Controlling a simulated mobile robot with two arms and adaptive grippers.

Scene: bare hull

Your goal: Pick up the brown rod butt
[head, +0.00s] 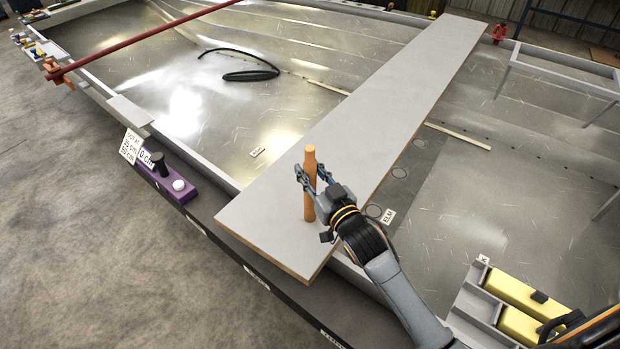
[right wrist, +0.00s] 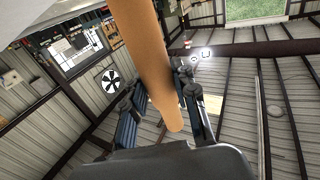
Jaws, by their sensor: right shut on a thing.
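The brown rod butt (head: 309,205) is an upright orange-brown cylinder over the grey plank, near the plank's front end. My right gripper (head: 311,174) comes in from the lower right and is shut on the rod butt around its middle. In the right wrist view the rod butt (right wrist: 148,50) runs between the two fingers of the gripper (right wrist: 160,95). I cannot tell whether its lower end touches the plank or is a little above it. My left gripper is not in view.
The long grey plank (head: 385,110) lies across the open metal hull. A purple block (head: 165,178) with a black knob and a white knob sits on the left rim. A black hose (head: 250,75) lies inside the hull. Yellow boxes (head: 520,290) stand at the lower right.

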